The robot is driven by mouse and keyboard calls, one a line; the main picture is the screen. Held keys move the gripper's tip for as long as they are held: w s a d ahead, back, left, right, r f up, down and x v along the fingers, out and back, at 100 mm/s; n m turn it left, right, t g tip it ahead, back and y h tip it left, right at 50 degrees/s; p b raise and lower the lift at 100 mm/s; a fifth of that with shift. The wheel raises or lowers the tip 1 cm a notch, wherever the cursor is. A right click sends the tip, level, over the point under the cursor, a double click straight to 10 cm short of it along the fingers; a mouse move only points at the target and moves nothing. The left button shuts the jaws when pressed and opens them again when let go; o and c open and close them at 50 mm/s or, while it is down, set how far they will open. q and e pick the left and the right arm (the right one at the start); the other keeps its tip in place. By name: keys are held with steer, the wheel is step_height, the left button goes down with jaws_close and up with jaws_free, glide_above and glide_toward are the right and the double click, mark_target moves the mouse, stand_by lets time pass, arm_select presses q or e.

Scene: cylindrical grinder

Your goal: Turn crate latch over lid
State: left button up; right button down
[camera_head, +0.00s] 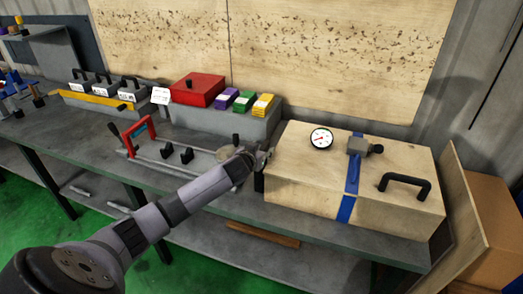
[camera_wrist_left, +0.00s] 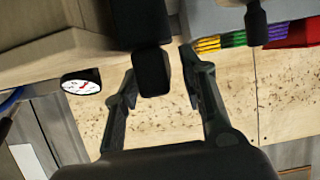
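The wooden crate (camera_head: 300,190) stands on the bench with its lid (camera_head: 290,150) down. A black latch-like piece (camera_head: 259,183) shows at the crate's left end. My left gripper (camera_head: 262,158) is at that end, close to the lid's edge. In the left wrist view a black piece (camera_wrist_left: 152,70), likely the latch, lies between the spread fingers of my left gripper (camera_wrist_left: 160,70). A gap shows on its right side; I cannot tell whether the left finger touches it. My right gripper is not in view.
A red box (camera_head: 197,90) and coloured packs (camera_head: 243,100) stand behind.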

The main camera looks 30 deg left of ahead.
arm_select(q)
jaws_close()
stand_by(0.3)
stand_by(0.4)
